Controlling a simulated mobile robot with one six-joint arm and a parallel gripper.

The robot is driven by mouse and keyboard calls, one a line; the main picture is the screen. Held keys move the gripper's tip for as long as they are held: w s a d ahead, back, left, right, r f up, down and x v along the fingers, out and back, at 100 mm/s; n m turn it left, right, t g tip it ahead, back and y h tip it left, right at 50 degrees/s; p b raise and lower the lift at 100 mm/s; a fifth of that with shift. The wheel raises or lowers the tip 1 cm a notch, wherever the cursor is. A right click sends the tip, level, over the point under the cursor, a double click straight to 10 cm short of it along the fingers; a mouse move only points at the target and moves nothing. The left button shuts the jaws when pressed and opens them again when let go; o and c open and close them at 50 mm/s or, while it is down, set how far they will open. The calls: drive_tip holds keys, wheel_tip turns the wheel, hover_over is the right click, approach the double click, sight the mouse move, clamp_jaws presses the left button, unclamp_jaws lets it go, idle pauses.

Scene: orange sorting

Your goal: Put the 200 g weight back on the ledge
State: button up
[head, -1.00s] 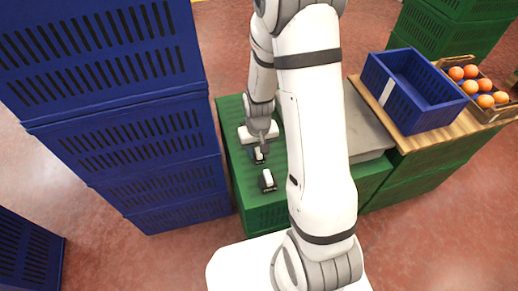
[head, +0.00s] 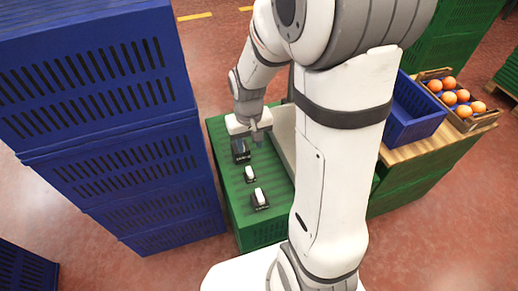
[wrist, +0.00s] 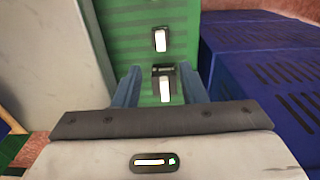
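Small dark pieces with white faces stand in a row on the green crate top (head: 228,185). In the head view, the nearest piece (head: 260,198) and the middle piece (head: 250,174) show white faces; a darker piece (head: 240,151) is farthest back. No marking is readable, so I cannot tell which is the 200 g weight. My gripper (head: 252,137) is above the back end of the row. In the wrist view my gripper (wrist: 160,88) is open, its blue fingers apart, with one piece (wrist: 165,89) seen between them, clear of both. Another piece (wrist: 160,40) is beyond.
A tall stack of blue crates (head: 110,130) stands close on the left. On the right, a wooden top (head: 440,138) bears a blue crate (head: 410,125) and a box of oranges (head: 455,98). A pale grey slab (wrist: 50,60) borders the green top.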

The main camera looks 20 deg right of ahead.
drive_tip(key=s+r+t, duration=0.1)
drive_tip(key=s+r, duration=0.9)
drive_tip(key=s, duration=0.2)
drive_tip(key=shift+r, duration=0.4)
